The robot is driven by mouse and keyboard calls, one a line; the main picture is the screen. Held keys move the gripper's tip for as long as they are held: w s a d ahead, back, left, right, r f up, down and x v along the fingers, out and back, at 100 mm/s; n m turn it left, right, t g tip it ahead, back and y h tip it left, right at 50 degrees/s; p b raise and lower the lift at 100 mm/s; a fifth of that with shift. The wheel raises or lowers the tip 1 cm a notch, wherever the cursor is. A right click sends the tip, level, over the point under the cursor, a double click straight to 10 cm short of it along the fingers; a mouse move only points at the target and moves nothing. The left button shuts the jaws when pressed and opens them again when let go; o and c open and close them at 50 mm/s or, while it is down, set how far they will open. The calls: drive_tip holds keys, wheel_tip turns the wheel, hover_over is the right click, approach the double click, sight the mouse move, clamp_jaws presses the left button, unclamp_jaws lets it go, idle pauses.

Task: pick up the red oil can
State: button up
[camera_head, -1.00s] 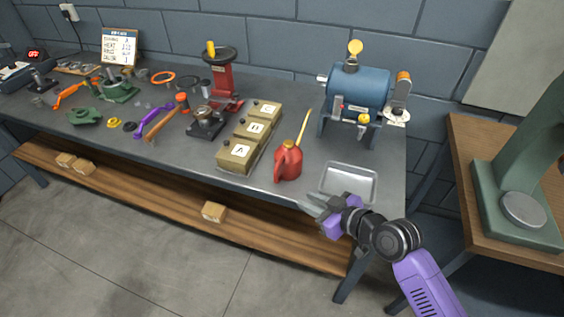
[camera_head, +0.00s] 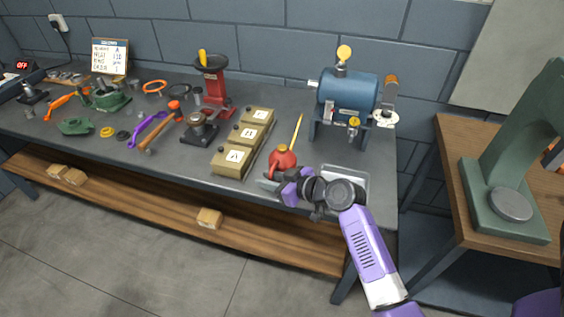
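The red oil can (camera_head: 283,158) with a yellow spout stands upright near the front edge of the grey workbench, right of the boxes marked with letters. The fingers look grey and point left. I cannot tell whether they touch the can or stand in front of it, nor how far apart they are.
Lettered boxes (camera_head: 232,160) stand close left of the can. A metal tray (camera_head: 356,178) lies to the right, partly behind my arm. A blue motor-like machine (camera_head: 346,95) stands behind. A side table (camera_head: 462,190) with a green press is at far right.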

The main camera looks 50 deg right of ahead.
drive_tip(key=shift+x, duration=1)
clamp_jaws()
drive_tip(key=shift+r, duration=0.1)
idle(0.6)
